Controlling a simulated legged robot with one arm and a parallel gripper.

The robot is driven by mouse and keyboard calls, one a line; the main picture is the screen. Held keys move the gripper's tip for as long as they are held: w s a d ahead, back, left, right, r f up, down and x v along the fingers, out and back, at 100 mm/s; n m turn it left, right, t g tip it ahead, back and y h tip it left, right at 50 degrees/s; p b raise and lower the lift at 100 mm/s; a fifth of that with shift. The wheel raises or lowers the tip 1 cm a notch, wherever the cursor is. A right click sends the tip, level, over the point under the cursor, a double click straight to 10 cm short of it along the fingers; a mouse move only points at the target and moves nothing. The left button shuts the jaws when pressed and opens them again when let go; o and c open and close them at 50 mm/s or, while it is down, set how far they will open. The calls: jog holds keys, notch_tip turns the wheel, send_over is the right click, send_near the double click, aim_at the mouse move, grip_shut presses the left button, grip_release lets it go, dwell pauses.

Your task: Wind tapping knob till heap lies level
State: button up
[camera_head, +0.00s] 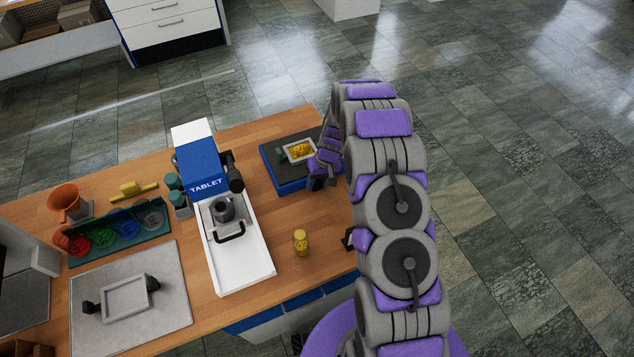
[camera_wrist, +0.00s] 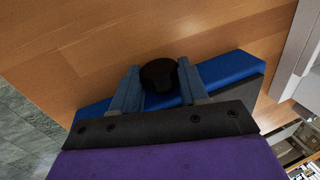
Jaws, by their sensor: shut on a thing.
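The tapping unit (camera_head: 268,172) is a blue base with a dark top at the bench's back edge. On it a pale tray (camera_head: 288,151) holds a yellow heap (camera_head: 300,150); I cannot tell how level its surface is. My gripper (camera_wrist: 158,68) is shut on a round black knob (camera_wrist: 160,84) at the blue base's side in the wrist view, one finger on each side. The tray and heap are out of the wrist view.
A white and blue press marked TABLET (camera_head: 205,180) stands left of the unit. A small yellow-filled jar (camera_head: 301,242) stands in front. Further left are a rack of coloured bowls (camera_head: 120,232), an orange funnel (camera_head: 66,201) and a grey plate (camera_head: 130,322). Bare wood lies around the jar.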

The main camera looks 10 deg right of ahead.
jog(key=shift+s+f, duration=0.1)
jog(key=shift+f, duration=0.05)
dwell(0.4)
jog(key=o, duration=1)
jog(key=shift+r, duration=0.2)
jog(key=v, duration=1.7)
